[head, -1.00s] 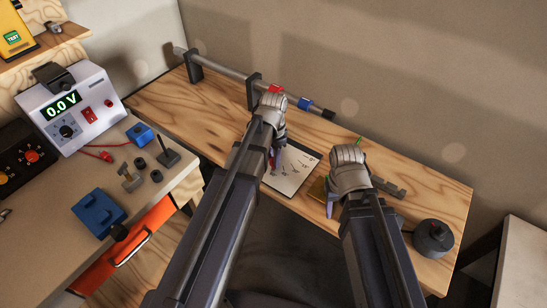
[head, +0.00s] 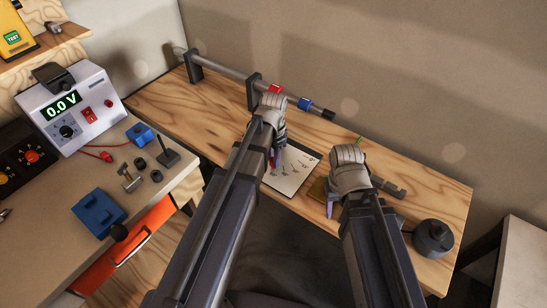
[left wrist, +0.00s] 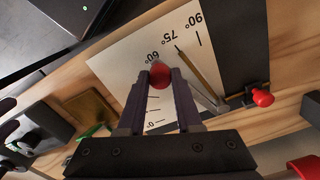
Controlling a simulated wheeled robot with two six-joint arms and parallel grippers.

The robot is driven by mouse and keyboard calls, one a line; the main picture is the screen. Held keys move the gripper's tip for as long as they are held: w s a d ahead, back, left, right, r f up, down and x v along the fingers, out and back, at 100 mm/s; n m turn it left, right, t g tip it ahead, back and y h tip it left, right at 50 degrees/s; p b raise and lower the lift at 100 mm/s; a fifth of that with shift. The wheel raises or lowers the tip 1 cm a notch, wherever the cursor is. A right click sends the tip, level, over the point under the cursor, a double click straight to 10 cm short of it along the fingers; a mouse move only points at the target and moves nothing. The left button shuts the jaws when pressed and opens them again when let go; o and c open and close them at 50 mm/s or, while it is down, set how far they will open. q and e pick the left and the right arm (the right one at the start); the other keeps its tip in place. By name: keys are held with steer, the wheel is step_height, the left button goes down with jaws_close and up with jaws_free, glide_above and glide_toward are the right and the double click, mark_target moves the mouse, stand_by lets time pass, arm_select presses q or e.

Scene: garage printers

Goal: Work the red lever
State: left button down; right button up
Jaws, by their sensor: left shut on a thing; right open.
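The lever's round red knob (left wrist: 160,75) sits between the fingertips of my left gripper (left wrist: 160,82) in the left wrist view. The gripper is shut on it, beside the 60° mark of a white angle card (left wrist: 120,60). The lever's arm is hidden behind the fingers. A thin brass-coloured rod (left wrist: 196,72) lies over the card near the 75° mark. In the head view my left gripper (head: 277,158) is over the card (head: 298,165), and the knob is mostly hidden. My right gripper (head: 331,205) is open, near the bench's front edge.
A rail with red (head: 276,88) and blue (head: 305,103) collars runs along the back of the bench. A dark round object (head: 433,238) stands at the right end. A small red knob on a black block (left wrist: 262,98) is beside the card.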

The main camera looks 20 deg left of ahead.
mark_target(291, 169)
arm_select(q)
steer(key=shift+d, duration=0.1)
steer(key=d+n, duration=0.1)
steer(key=d, duration=0.1)
steer(key=w+d+n, duration=0.1)
steer(key=n, duration=0.1)
steer(key=w+d+n, duration=0.1)
steer(key=d+n, duration=0.1)
steer(key=shift+w+d, duration=0.25)
steer(key=shift+d, duration=0.05)
steer(key=c, duration=0.6)
jaws_free()
steer(key=shift+r, duration=0.15)
arm_select(e)
steer(key=shift+r, duration=0.1)
arm_select(q)
step_height(291, 169, up, 8)
steer(key=p, duration=0.8)
steer(key=shift+f, duration=0.25)
arm_select(e)
step_height(291, 169, up, 8)
steer(key=shift+f, duration=0.2)
